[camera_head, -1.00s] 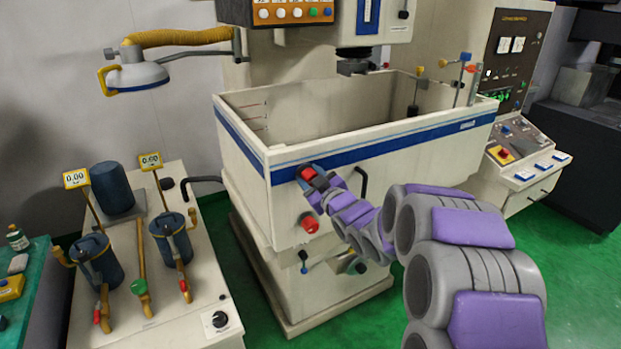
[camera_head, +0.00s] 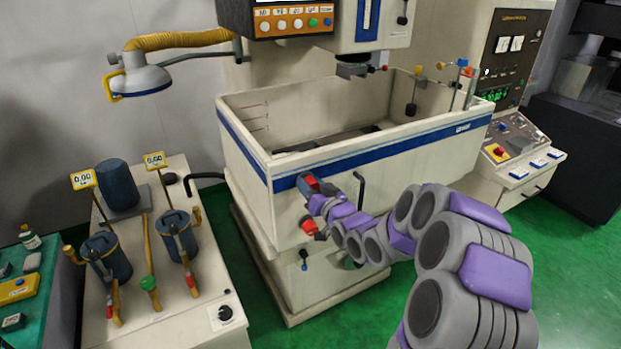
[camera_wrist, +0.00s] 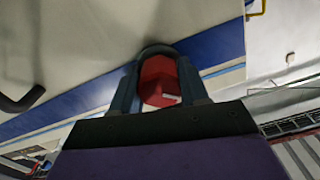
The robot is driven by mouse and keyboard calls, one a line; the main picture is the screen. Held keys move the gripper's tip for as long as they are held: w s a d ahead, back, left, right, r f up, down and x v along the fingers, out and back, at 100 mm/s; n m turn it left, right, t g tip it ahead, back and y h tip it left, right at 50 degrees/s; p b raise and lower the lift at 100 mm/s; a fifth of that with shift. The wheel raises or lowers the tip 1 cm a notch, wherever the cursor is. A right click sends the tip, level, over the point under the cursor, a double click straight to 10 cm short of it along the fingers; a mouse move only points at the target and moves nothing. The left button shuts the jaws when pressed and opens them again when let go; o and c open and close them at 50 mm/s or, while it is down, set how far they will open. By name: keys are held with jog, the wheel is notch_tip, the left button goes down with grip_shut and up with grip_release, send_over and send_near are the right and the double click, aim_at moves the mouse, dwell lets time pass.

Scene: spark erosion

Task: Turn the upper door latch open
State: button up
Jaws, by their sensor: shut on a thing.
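The upper door latch is a red knob (camera_wrist: 159,82) on the front of the white tank, close to its left corner, at the blue stripe. My gripper (camera_head: 308,183) is at this knob in the head view, with its dark fingers around it. In the wrist view my gripper (camera_wrist: 158,62) is shut on the red knob, which sits between the two fingers. A second red knob (camera_head: 309,225), lower on the tank front, stands just below my wrist.
A black door handle (camera_head: 360,188) is right of my gripper; it also shows in the wrist view (camera_wrist: 20,101). The tank rim (camera_head: 380,140) is above. A cart (camera_head: 180,310) with pumps stands left. Green floor (camera_head: 265,330) is clear between cart and tank.

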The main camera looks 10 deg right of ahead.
jog(key=m, duration=0.1)
jog(key=m+p, duration=0.1)
jog(key=m, duration=0.1)
jog(key=m+p, duration=0.1)
jog(key=shift+d+r+m, duration=0.1)
jog(key=shift+r+m, duration=0.15)
jog(key=shift+m, duration=0.05)
jog(key=shift+f+m, duration=0.2)
jog(key=shift+m, duration=2.4)
jog(key=o, duration=1.1)
jog(key=shift+d, duration=0.15)
jog(key=shift+c, duration=0.2)
